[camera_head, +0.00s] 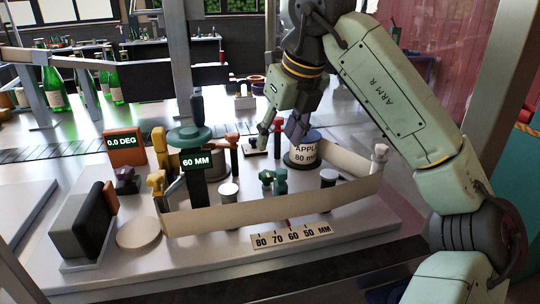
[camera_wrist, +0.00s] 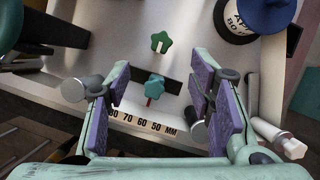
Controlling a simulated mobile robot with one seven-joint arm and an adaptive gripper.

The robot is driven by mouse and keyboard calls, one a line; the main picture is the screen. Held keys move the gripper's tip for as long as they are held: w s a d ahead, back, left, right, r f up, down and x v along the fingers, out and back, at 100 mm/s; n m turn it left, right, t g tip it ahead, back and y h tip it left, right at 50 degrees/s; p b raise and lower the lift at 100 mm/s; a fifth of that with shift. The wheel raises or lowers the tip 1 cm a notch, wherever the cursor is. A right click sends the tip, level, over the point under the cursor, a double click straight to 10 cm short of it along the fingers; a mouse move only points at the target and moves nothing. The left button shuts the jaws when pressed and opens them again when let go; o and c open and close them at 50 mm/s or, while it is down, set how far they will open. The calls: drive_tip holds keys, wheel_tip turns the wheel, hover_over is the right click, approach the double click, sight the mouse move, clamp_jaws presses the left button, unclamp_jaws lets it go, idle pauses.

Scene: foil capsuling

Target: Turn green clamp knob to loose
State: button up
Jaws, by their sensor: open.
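In the wrist view, a green star-shaped knob (camera_wrist: 161,42) with a pale slot stands beyond my fingertips, on the pale plate. A blue-teal star knob (camera_wrist: 155,87) with a red pointer sits nearer the scale and shows between my fingers. In the head view, two small teal-green knobs (camera_head: 279,181) stand close together mid-plate; I cannot tell which is which there. My gripper (camera_head: 274,134) hangs above and behind them, pointing down. Its purple-padded fingers, also in the wrist view (camera_wrist: 160,105), are spread apart with nothing held. Neither knob looks touched.
A pale strip (camera_head: 240,218) curves around the knobs. A scale marked 80 to 50 MM (camera_head: 291,234) lies in front. A tall teal knob post with a 60 MM display (camera_head: 196,161) and yellow clamp stand left. A labelled cylinder (camera_head: 305,152) stands behind right. Several short posts crowd the plate.

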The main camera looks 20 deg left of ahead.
sight(268, 173)
drive_tip(key=p+x, duration=0.2)
drive_tip(key=x, duration=0.8)
drive_tip(key=shift+f, duration=0.35)
drive_tip(key=shift+c, duration=0.5)
drive_tip(key=c, duration=1.1)
